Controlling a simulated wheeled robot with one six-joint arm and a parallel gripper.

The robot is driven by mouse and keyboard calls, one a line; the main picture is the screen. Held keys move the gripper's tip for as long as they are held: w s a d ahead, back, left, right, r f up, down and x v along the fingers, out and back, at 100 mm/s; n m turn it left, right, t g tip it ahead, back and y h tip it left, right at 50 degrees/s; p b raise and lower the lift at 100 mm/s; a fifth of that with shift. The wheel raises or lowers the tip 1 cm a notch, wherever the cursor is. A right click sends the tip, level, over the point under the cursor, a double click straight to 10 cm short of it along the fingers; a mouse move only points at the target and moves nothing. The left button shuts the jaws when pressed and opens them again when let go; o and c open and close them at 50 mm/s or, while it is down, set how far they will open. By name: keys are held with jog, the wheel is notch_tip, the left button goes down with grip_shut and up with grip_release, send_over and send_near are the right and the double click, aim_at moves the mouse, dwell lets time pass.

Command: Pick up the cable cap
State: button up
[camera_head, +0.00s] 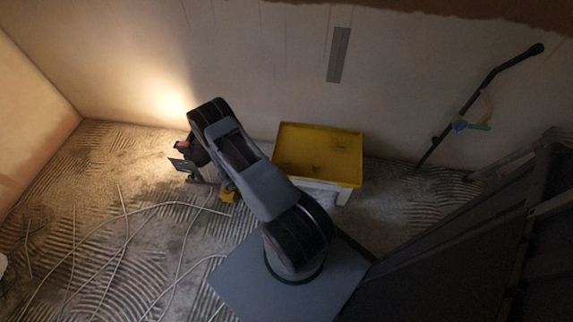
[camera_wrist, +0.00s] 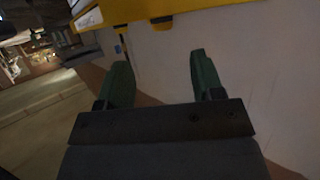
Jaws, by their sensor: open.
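I cannot make out the cable cap for certain in either view. My gripper (camera_wrist: 160,60) is open, with its two dark green fingers apart and nothing visible between them.
A yellow tray (camera_head: 318,180) on a pale stand is right of my arm. A small yellow object (camera_head: 228,193) is on the ridged floor, beside the arm. Loose pale cables (camera_head: 128,238) lie at left. A dark pole (camera_head: 468,103) leans on the back wall.

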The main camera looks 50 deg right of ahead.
aim_at(284, 162)
jog(key=b+x, duration=0.1)
jog(key=x, duration=0.3)
jog(key=shift+d+f, duration=0.15)
jog(key=shift+d, duration=0.15)
jog(key=b+x, duration=0.2)
jog(key=x, duration=0.2)
jog(key=shift+f, duration=0.15)
jog(key=shift+s+d+f, duration=0.1)
jog(key=shift+d, duration=0.45)
jog(key=c, duration=1)
